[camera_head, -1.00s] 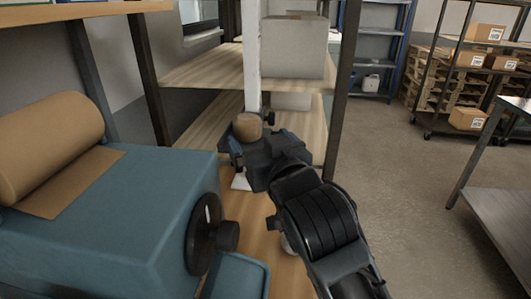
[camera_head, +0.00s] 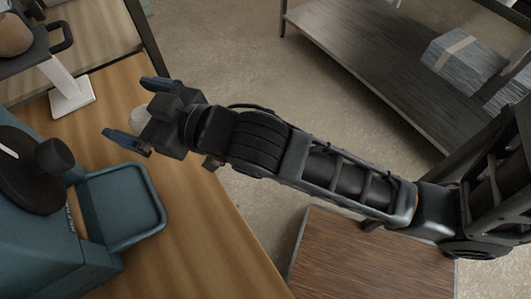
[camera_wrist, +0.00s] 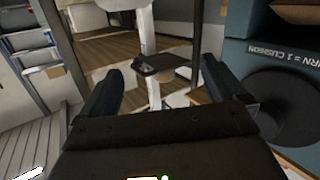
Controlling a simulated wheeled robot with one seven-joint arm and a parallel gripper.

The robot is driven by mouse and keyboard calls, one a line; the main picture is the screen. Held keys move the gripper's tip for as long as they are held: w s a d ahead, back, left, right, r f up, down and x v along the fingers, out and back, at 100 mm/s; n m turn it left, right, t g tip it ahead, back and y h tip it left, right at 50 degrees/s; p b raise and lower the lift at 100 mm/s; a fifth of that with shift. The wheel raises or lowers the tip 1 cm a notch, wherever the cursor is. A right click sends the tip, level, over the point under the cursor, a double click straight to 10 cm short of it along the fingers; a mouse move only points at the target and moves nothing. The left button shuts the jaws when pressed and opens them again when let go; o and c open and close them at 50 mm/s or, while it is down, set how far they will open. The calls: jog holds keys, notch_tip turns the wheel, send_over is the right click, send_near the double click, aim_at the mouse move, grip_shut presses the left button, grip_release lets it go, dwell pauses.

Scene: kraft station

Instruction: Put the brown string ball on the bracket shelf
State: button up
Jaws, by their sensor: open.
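The brown string ball (camera_head: 12,35) is at the upper left edge of the head view, partly cut off. It appears to rest on the dark plate of the bracket shelf (camera_head: 38,54), which has a loop at its side and a white post with a foot (camera_head: 72,92). My gripper (camera_head: 127,108) is open, apart from the ball and to its right, pointing left. In the wrist view, the dark bracket shelf (camera_wrist: 158,63) shows beyond my open fingers; I cannot make out the ball clearly there. Nothing visible is held between the fingers.
A blue machine (camera_head: 40,225) with a black knob and tray stands on the wooden bench (camera_head: 195,235) at left. A pale round thing (camera_head: 139,117) is partly hidden behind my gripper. A dark metal shelf (camera_head: 370,60) stands at upper right; open floor lies between.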

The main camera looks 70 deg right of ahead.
jog(key=s+f+g, duration=0.1)
jog(key=s+f, duration=0.1)
jog(key=s, duration=1.2)
jog(key=s+f, duration=0.2)
jog(key=s, duration=1.3)
jog(key=shift+a+f+m+g+y, duration=0.2)
jog(key=shift+m+g+y, duration=0.1)
jog(key=shift+m+g, duration=0.1)
